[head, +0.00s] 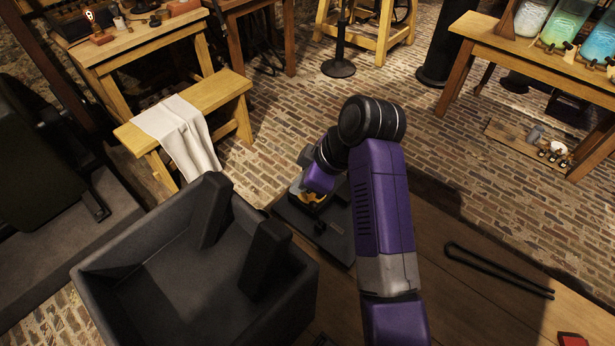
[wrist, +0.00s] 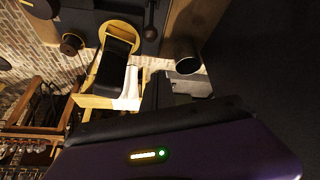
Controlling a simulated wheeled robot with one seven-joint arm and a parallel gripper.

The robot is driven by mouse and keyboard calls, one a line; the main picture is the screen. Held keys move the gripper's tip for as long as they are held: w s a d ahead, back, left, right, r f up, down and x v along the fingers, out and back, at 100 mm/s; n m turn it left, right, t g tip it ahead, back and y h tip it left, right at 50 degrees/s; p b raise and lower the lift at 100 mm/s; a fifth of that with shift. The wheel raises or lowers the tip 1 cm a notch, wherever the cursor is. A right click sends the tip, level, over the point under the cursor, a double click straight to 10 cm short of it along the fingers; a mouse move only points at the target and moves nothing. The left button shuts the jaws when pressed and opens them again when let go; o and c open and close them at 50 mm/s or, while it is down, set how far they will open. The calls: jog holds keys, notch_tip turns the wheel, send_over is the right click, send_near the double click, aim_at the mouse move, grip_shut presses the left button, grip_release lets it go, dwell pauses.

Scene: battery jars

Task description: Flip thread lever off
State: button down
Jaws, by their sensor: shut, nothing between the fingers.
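A dark machine with a flat base (head: 340,238) sits on the wooden bench, partly hidden behind my purple arm. A yellow part shows on it below my wrist. In the wrist view, a black lever-like piece (wrist: 117,60) sits in a yellow ring (wrist: 134,32) on the dark plate. A thin ball-ended stick (wrist: 150,22) stands beside it. I cannot tell which of these is the thread lever. My gripper (wrist: 158,90) shows as dark fingers, shut and empty, close to the machine. In the head view its fingertips are hidden by my wrist.
A large dark open bin (head: 125,290) stands left of the machine. Black tongs (head: 498,270) lie on the bench to the right. A stool with a white cloth (head: 180,130) stands beyond the bin. Colored jars (head: 565,25) stand on a far table at right.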

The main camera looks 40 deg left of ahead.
jog(key=shift+w+d+f+p, duration=0.15)
jog(key=shift+d+f+p, duration=0.15)
jog(key=shift+f, duration=0.55)
jog(key=shift+w+d+f+p, duration=0.15)
jog(key=shift+f+p, duration=0.15)
jog(key=shift+f, duration=0.55)
jog(key=shift+w+d+f+p, duration=0.1)
jog(key=shift+d+f+p, duration=0.2)
jog(key=shift+f, duration=0.55)
